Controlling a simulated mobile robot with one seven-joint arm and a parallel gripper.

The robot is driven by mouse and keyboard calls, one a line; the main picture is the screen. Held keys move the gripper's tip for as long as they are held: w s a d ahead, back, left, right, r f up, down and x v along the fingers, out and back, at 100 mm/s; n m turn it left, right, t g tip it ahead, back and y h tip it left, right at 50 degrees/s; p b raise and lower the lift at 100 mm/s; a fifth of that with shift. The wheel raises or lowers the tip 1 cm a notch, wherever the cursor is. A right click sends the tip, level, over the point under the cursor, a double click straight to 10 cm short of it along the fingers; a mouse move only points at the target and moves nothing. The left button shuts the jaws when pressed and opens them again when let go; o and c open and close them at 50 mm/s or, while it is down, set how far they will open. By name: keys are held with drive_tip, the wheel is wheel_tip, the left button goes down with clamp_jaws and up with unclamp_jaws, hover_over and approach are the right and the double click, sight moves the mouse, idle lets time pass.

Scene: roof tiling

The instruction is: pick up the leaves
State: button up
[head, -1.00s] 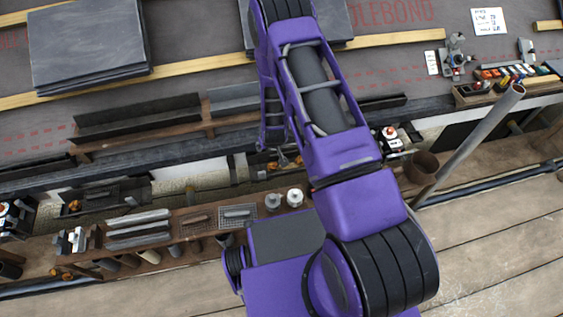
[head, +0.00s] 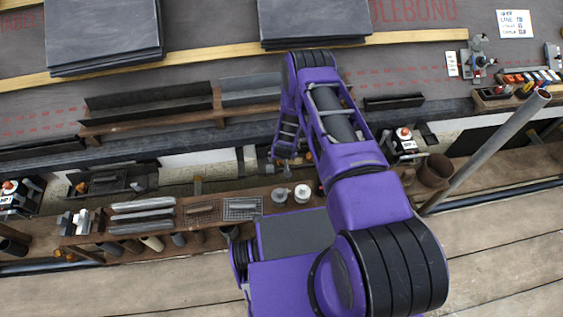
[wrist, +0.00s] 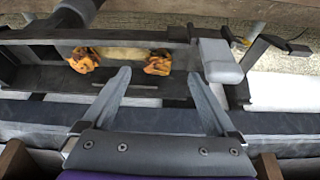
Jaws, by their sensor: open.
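Two clumps of orange-brown leaves, a left clump (wrist: 84,60) and a right clump (wrist: 158,64), lie in a dark trough (wrist: 120,82) in the wrist view. A pale strip shows between them. My gripper (wrist: 160,76) is open and empty, its two grey fingers pointing toward the trough. The right clump lies between the fingertips in the picture; the left clump is outside the left finger. I cannot tell the height gap. In the head view my gripper (head: 285,174) hangs small over the eave beside my purple arm, and the leaves there are too small to make out surely.
A grey block-like fitting (wrist: 220,62) stands at the trough's right end. In the head view a wooden shelf (head: 225,214) with tools and two pots lies in front of the eave. A grey pole (head: 490,150) slants up at right. Slate stacks (head: 103,35) lie on the roof.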

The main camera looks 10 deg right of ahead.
drive_tip(key=b+x, duration=0.1)
drive_tip(key=x, duration=0.4)
drive_tip(key=shift+w+d, duration=0.1)
drive_tip(key=shift+w, duration=0.05)
drive_tip(key=c, duration=1.4)
